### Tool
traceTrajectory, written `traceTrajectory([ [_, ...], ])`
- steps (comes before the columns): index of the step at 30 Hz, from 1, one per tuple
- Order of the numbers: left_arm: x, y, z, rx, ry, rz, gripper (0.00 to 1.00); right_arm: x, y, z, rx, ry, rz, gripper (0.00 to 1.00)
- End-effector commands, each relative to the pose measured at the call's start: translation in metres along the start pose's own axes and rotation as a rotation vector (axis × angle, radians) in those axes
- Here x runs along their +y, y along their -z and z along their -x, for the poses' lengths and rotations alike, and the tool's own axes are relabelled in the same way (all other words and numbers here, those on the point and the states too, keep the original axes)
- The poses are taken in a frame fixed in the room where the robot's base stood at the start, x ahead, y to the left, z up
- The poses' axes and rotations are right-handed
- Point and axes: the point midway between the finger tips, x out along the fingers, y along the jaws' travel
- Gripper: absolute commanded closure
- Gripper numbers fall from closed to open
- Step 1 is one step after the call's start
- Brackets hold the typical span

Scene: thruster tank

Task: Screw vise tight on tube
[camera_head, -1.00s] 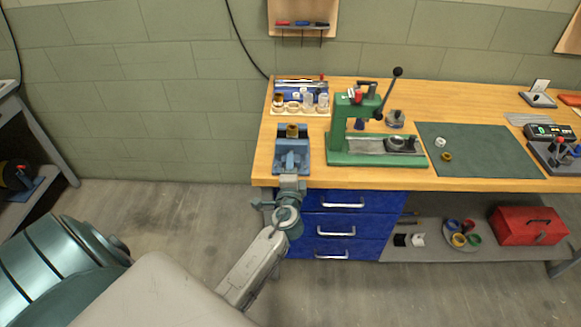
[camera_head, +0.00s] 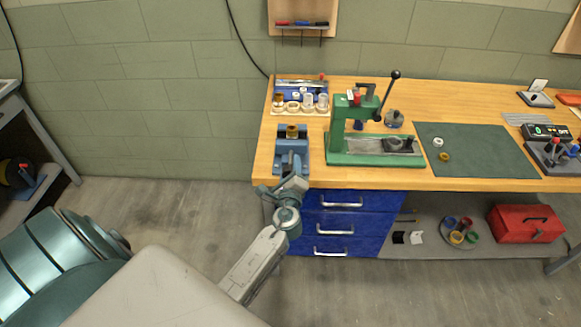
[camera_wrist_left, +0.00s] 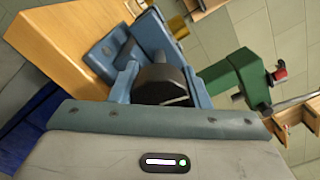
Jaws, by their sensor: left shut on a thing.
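The blue vise (camera_head: 291,160) stands at the left front of the wooden bench. The tube (camera_head: 292,131), a short brass-coloured ring, stands upright between its jaws near the far end. I cannot tell how firmly the jaws touch it. My left gripper (camera_head: 291,184) is at the vise's near end, by the bench's front edge. In the left wrist view, my left gripper (camera_wrist_left: 160,84) is shut on the dark round vise screw handle (camera_wrist_left: 160,78). The vise body (camera_wrist_left: 155,35) lies just beyond it, with the tube (camera_wrist_left: 178,27) partly hidden behind. My right gripper is not in view.
A green press (camera_head: 375,150) with a lever stands right of the vise. A tray (camera_head: 300,111) of small rings and cups is behind it. A dark green mat (camera_head: 490,158) lies farther right. Blue drawers (camera_head: 345,220) are below the bench edge, right of my left arm.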

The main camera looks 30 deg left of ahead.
Motion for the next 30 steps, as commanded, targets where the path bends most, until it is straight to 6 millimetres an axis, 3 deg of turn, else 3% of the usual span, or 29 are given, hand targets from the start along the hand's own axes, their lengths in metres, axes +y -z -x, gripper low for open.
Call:
traceTrajectory([
  [17, 0.0012, 0.0010, 0.0004, 0.002, -0.002, -0.034, 0.80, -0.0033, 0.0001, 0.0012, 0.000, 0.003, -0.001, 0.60],
  [18, 0.0012, 0.0010, 0.0004, 0.002, -0.002, -0.034, 0.54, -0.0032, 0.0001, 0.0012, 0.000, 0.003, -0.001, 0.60],
  [21, 0.0010, 0.0009, 0.0003, 0.002, -0.001, -0.034, 0.36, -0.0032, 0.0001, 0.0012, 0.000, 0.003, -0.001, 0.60],
  [30, 0.0007, 0.0007, 0.0017, 0.001, -0.001, -0.033, 0.36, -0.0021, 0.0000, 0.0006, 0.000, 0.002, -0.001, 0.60],
])
